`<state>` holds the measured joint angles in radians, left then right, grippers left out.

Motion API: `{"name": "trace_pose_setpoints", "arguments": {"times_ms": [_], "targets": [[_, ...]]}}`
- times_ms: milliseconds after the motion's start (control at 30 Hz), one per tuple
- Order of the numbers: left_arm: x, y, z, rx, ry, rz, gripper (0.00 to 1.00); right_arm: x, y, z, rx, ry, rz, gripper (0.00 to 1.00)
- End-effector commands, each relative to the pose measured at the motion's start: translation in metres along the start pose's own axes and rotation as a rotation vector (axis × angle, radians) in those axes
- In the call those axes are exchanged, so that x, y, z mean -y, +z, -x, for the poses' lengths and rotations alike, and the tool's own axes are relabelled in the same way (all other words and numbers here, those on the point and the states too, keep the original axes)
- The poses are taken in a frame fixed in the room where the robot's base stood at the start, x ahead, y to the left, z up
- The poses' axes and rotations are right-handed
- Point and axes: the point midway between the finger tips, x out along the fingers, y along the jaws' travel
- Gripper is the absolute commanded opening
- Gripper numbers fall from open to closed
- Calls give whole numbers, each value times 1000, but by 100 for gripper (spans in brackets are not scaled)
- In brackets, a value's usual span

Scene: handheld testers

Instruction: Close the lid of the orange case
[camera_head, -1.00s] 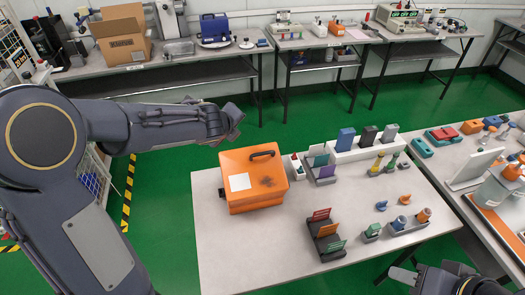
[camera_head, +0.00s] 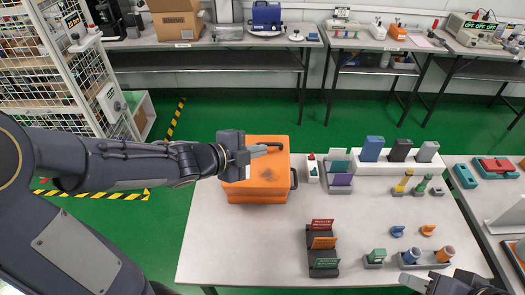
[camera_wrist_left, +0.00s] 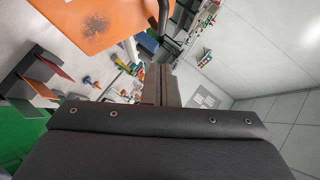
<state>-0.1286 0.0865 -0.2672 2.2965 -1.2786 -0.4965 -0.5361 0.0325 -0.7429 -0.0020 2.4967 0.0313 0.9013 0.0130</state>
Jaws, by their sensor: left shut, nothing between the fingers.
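The orange case (camera_head: 262,190) stands near the far left edge of the light table. Its lid (camera_head: 270,165) lies down flat over the body; I cannot tell whether it is fully shut. A black handle (camera_head: 294,179) is on its right side. In the left wrist view, the lid (camera_wrist_left: 85,25) is at upper left, beyond the fingers (camera_wrist_left: 160,84). My right gripper (camera_head: 418,283) is partly cut off at bottom right.
Right of the case stand card racks (camera_head: 322,245), a white holder (camera_head: 375,166) with blue, black and grey blocks, and small parts. The table front (camera_head: 220,250) is clear. A wire cage (camera_head: 75,75) stands at left.

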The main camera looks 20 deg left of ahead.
Motion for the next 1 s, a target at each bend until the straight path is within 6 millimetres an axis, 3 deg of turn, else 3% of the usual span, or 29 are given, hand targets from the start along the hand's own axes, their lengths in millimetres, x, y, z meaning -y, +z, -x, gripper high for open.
{"name": "trace_pose_setpoints", "arguments": {"times_ms": [100,300,800,1000], "targets": [[-2,2,-25,0,4,-1,0,-3,4,-7,0,0,0,39],[1,22,-41,3,1,-1,0,-2,2,-4,0,0,0,39],[2,28,-46,2,-1,-1,0,-2,2,-4,0,0,0,39],[13,33,-51,5,41,35,0,9,-10,20,0,0,0,39]]}}
